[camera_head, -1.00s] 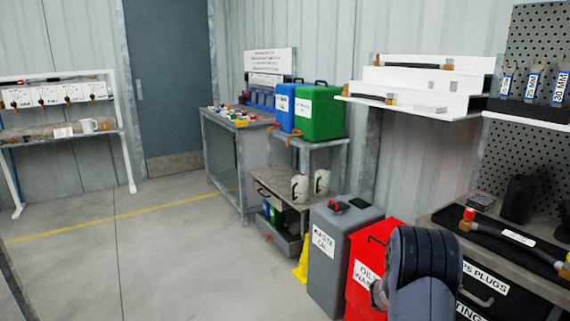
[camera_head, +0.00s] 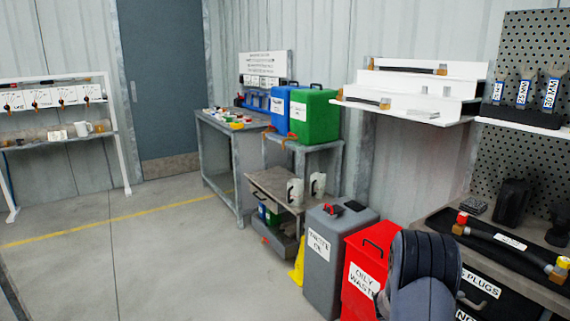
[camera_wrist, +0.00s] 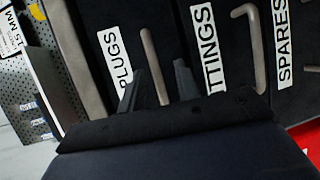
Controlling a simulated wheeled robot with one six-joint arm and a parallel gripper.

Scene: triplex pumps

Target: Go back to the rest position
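The wrist picture is tilted, so the labels run sideways. In the head view part of my arm (camera_head: 420,275) shows at the lower right, in front of the drawer bench (camera_head: 450,222). The gripper's fingers cannot be made out there.
A red bin (camera_head: 362,262) and a grey bin (camera_head: 325,270) stand just left of my arm. A hose with capped ends (camera_head: 505,240) lies on the bench. A white stepped shelf (camera_head: 420,85) is above. The floor (camera_head: 130,265) at left is clear.

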